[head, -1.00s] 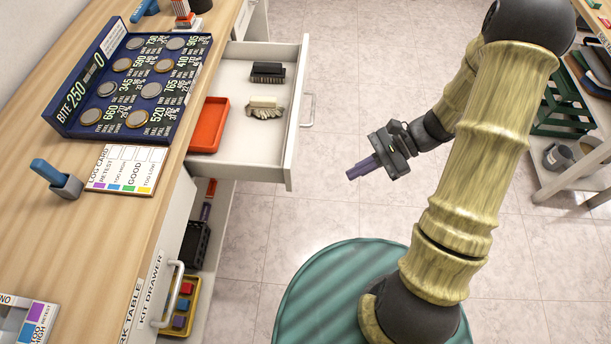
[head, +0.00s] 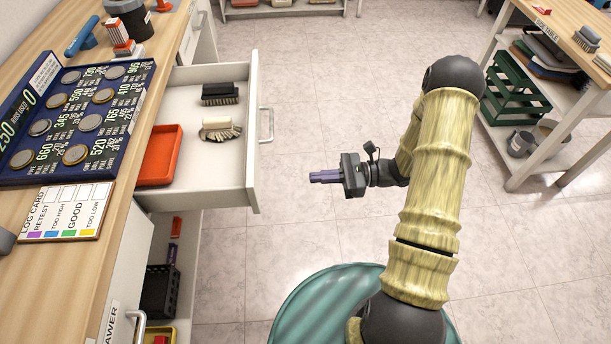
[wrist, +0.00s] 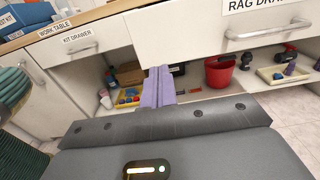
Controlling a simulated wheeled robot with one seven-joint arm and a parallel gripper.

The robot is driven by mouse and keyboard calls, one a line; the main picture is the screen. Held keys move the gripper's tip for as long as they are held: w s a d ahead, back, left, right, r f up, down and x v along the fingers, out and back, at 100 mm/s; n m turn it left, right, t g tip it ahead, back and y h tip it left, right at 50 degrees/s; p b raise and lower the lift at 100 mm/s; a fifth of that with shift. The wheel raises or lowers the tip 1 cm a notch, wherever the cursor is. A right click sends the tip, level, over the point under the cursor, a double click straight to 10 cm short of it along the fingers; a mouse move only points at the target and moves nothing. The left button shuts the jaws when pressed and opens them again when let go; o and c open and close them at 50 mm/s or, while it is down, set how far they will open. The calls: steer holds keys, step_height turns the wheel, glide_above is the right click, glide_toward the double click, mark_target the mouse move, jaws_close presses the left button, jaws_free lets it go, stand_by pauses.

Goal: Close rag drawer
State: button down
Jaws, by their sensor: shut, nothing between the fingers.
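The rag drawer (head: 248,150) is pulled out from the work table in the head view, with its metal handle (head: 266,125) on its outer front. In the wrist view the drawer front (wrist: 200,35) shows at the top right with part of its label and its handle (wrist: 268,31). Inside the drawer are an orange tray (head: 160,155), a dark brush (head: 220,94) and a pale brush (head: 219,129). My gripper (head: 326,177) is shut and empty, to the right of the drawer front, apart from it, pointing left. Its purple fingers (wrist: 158,87) show in the wrist view.
The table top (head: 105,210) holds a blue coin board (head: 75,120) and a log card (head: 67,211). Open shelves below hold a red bucket (wrist: 220,71) and a yellow tray (wrist: 128,98). A white shelf unit (head: 535,165) stands at right. The floor between is clear.

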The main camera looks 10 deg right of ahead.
mark_target(258, 180)
steer(key=a, duration=1.2)
steer(key=shift+w+a, duration=0.15)
steer(key=shift+a, duration=0.2)
steer(key=shift+w, duration=0.2)
